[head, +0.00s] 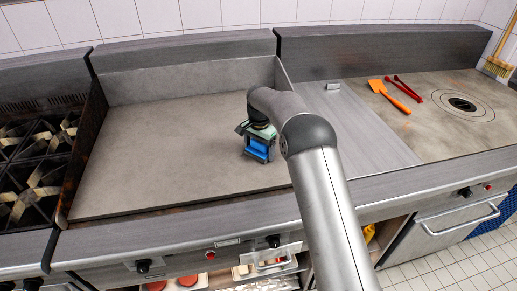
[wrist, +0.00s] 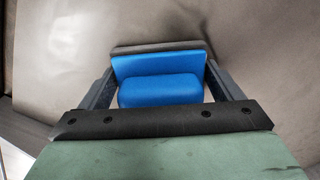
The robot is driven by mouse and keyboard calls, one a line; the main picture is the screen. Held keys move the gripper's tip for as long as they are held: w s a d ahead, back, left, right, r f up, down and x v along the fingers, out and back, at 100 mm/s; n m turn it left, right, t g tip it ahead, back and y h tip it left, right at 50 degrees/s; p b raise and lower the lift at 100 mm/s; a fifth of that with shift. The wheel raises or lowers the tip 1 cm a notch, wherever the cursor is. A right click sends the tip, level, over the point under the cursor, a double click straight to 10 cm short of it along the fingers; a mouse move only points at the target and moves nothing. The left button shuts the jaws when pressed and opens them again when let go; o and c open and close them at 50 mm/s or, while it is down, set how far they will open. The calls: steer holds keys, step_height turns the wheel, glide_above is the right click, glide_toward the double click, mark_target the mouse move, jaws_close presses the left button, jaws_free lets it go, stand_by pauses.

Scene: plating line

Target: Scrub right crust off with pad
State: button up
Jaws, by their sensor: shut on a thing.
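My gripper (head: 257,154) is over the right part of the flat steel griddle (head: 170,150). It is shut on a blue pad (head: 258,147), which also shows between the two dark fingers in the wrist view (wrist: 160,90). The pad has a raised blue block and a dark grey layer along its far edge. The pad is at or just above the griddle plate; I cannot tell whether it touches. No crust can be made out on the plate; my arm and the pad hide part of its right side.
An orange spatula (head: 389,95) and red tongs (head: 408,89) lie on the right cooktop. A small metal piece (head: 333,86) sits on the panel beside the griddle. Gas burners (head: 38,165) are at left. The griddle's left and middle are clear, with raised walls behind.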

mark_target(263, 166)
steer(key=shift+s+d+f+b, duration=0.15)
steer(key=shift+s+b, duration=0.15)
steer(key=shift+s, duration=0.15)
steer(key=shift+s+d+f+b, duration=0.1)
steer(key=shift+s+b, duration=0.15)
steer(key=shift+s, duration=0.15)
steer(key=shift+s+d+f, duration=0.1)
steer(key=shift+s+d, duration=0.05)
steer(key=shift+s, duration=0.2)
steer(key=shift+s+d+r+b, duration=0.1)
steer(key=shift+s+d+b, duration=0.05)
steer(key=shift+s+b, duration=0.4)
steer(key=shift+s+d+r+b, duration=0.1)
steer(key=shift+s+d+b, duration=0.05)
steer(key=shift+s+b, duration=0.35)
steer(key=shift+s+d+f+b, duration=0.1)
steer(key=shift+s+d+b, duration=0.1)
steer(key=shift+s, duration=0.2)
steer(key=shift+s+d+b, duration=0.1)
steer(key=shift+s+b, duration=0.1)
steer(key=shift+s, duration=0.15)
steer(key=r, duration=0.1)
steer(key=r+p, duration=0.1)
steer(key=shift+s+r, duration=0.2)
steer(key=shift+r, duration=0.1)
step_height(263, 166, up, 6)
steer(key=p, duration=0.4)
